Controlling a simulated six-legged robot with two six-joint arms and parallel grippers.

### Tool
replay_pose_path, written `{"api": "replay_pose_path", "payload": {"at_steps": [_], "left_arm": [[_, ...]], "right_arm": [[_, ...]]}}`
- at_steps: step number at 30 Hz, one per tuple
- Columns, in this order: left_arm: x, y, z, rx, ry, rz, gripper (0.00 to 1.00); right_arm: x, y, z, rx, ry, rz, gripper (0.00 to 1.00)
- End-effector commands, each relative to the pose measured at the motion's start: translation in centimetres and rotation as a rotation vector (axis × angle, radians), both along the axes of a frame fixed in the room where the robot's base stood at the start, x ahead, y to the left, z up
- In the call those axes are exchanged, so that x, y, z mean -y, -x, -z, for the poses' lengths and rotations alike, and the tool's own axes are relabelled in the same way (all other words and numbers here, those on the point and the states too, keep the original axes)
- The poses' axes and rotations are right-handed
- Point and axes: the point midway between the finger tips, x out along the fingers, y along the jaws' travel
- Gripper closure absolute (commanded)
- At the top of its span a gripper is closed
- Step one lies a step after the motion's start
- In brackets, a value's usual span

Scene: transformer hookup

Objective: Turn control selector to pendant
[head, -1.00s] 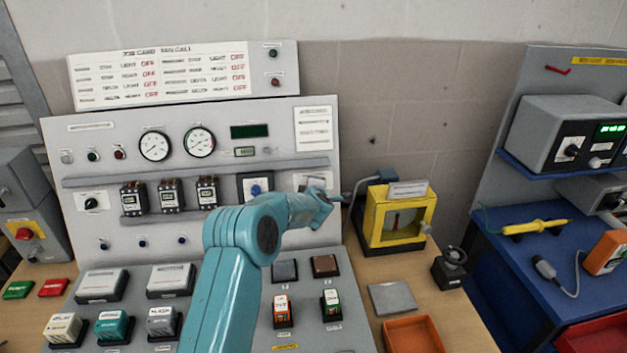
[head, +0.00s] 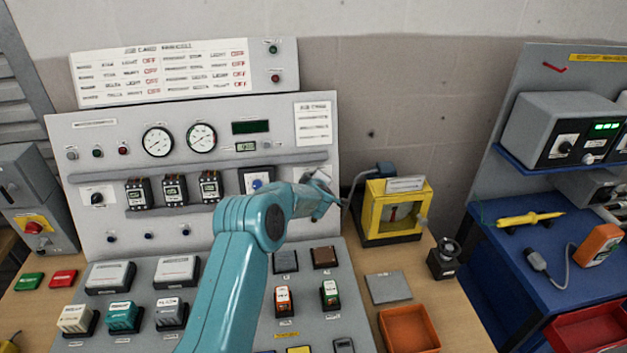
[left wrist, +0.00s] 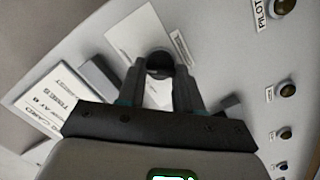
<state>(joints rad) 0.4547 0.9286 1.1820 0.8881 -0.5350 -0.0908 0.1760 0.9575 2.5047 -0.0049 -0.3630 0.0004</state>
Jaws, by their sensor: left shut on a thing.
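In the left wrist view, my left gripper (left wrist: 160,85) is shut on a black round knob (left wrist: 159,63), one finger on each side of it. The knob sits on a white plate (left wrist: 132,38) on the grey panel; I take it as the control selector. Its pointer and position marks cannot be made out. In the head view, my left gripper (head: 326,196) is at the right edge of the upright panel (head: 225,225), in front of a pale plate (head: 318,176). The knob is hidden there by the gripper. My right gripper is in neither view.
A blue knob (head: 257,185) sits just left of the gripper. A yellow-framed box (head: 376,215) with a cable stands close on the right. Several blocks rest on the sloped desk panel (head: 250,336) below. A blue bench (head: 492,240) is farther right.

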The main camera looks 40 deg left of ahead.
Motion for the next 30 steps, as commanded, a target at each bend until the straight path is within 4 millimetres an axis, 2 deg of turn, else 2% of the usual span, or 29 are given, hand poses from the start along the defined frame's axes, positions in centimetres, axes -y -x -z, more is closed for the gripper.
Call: {"api": "replay_pose_path", "payload": {"at_steps": [9, 10, 12, 23, 30], "left_arm": [[0.1, 0.0, 0.2, -0.004, 0.002, 0.003, 0.96], [0.1, 0.0, 0.2, -0.004, 0.002, 0.003, 0.56], [0.1, 0.0, 0.2, -0.003, 0.001, 0.002, 0.40], [0.3, 0.2, 0.0, 0.000, 0.001, 0.001, 0.40], [2.6, 2.5, -1.4, 0.000, 0.000, 0.003, 0.40]], "right_arm": [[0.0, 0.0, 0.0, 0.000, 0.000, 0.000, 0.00], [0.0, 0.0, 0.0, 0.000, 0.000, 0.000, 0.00], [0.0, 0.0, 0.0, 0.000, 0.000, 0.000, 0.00], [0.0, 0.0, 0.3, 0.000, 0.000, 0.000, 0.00], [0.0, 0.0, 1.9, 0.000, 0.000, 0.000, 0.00]]}}
